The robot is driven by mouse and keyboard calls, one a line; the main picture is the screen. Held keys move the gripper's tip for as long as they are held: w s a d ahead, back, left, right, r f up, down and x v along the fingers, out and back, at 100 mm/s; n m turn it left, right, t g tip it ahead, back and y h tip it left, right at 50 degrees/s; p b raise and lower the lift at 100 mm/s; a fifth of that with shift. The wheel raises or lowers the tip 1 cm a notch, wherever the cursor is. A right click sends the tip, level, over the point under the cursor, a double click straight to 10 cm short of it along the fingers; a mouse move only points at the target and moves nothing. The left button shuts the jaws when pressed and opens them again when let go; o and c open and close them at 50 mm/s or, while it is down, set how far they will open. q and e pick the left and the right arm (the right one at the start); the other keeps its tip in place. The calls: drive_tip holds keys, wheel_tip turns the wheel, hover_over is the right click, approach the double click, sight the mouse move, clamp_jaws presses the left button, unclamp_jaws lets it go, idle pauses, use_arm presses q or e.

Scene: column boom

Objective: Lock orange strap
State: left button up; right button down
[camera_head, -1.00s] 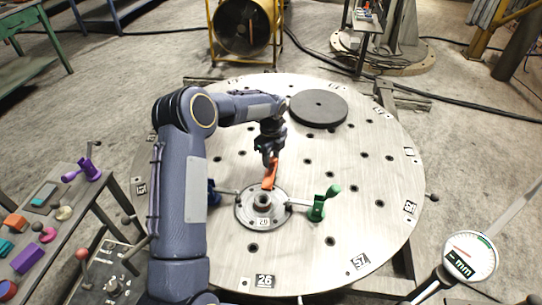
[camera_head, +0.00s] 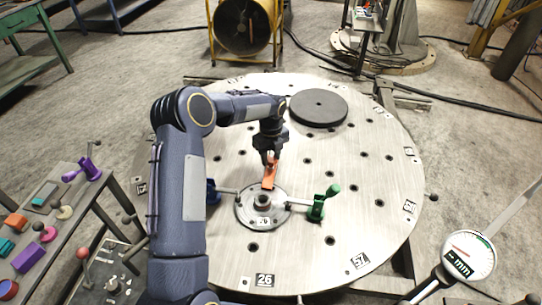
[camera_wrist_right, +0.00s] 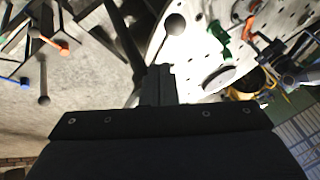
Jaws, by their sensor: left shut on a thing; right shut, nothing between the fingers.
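The orange strap (camera_head: 269,178) stands at the back edge of the round metal hub (camera_head: 246,213) on the large perforated disc. My left gripper (camera_head: 269,163) is shut on its upper end from above. A green strap (camera_head: 322,204) sits right of the hub and a blue one (camera_head: 212,191) left of it, partly hidden by my left arm. Whether the orange strap is locked cannot be told. My right gripper (camera_wrist_right: 158,82) is shut and empty in the right wrist view, away from the hub. The orange strap (camera_wrist_right: 249,27) and green strap (camera_wrist_right: 219,34) show there too.
The perforated disc (camera_head: 370,215) has a dark round plate (camera_head: 318,107) lying at its back. A side table (camera_head: 60,225) with small coloured parts and a purple clamp (camera_head: 88,168) stands at the left. A dial gauge (camera_head: 468,256) is at the front right.

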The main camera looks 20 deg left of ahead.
sight(271, 159)
use_arm(q)
drive_tip(key=o, duration=1)
drive_tip(key=shift+r, duration=3.95)
drive_tip(key=shift+r, duration=0.1)
drive_tip(key=s+d+r+n+t+h, duration=0.1)
drive_tip(key=s+r+n, duration=0.55)
drive_tip(key=s, duration=0.25)
drive_tip(key=s+d+r+n+t, duration=0.1)
drive_tip(key=s+r+n+t, duration=0.1)
drive_tip(key=s+r+n, duration=0.65)
drive_tip(key=s+d+f+n+t+h, duration=0.1)
drive_tip(key=s+d+f+n, duration=0.1)
drive_tip(key=s+n, duration=0.3)
drive_tip(key=s+d+f+n+t+h, duration=0.1)
drive_tip(key=s+d+f+n, duration=0.2)
drive_tip(key=s, duration=1)
drive_tip(key=d+n, duration=0.1)
drive_tip(key=n, duration=0.2)
drive_tip(key=shift+s+t+h, duration=0.3)
drive_tip(key=shift+h, duration=0.1)
